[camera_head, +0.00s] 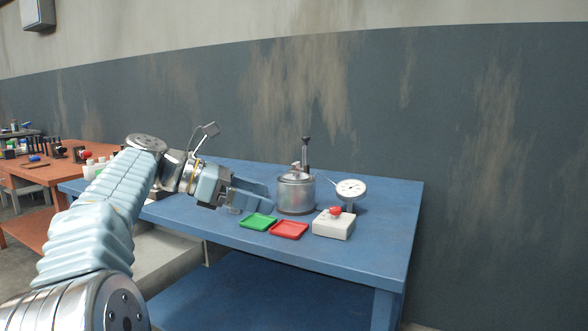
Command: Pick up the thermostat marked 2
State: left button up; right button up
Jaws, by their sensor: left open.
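My left arm reaches in from the left, and my left gripper (258,196) is over the blue workbench (384,232). Its jaws are open and point right, towards a metal pot (296,196) with an upright dark-topped rod. The gripper appears just left of the pot in the picture; I cannot tell whether they touch. I cannot make out any thermostat or a mark 2. Part of the bench behind the gripper and forearm is hidden. My right gripper is not in view.
A green tray (258,222) and a red tray (289,230) lie in front of the pot. A white box with a red button (334,223) and a round dial gauge (351,189) stand to the right. An orange table (42,174) with several parts is at far left.

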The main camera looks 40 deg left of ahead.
aim_at(296, 168)
jog(key=i+j, duration=0.2)
jog(key=j, duration=0.2)
jog(key=i+j, duration=0.2)
jog(key=j, duration=0.15)
jog(key=i+j, duration=0.15)
jog(key=j, duration=0.25)
jog(key=i+j, duration=0.2)
jog(key=j, duration=0.2)
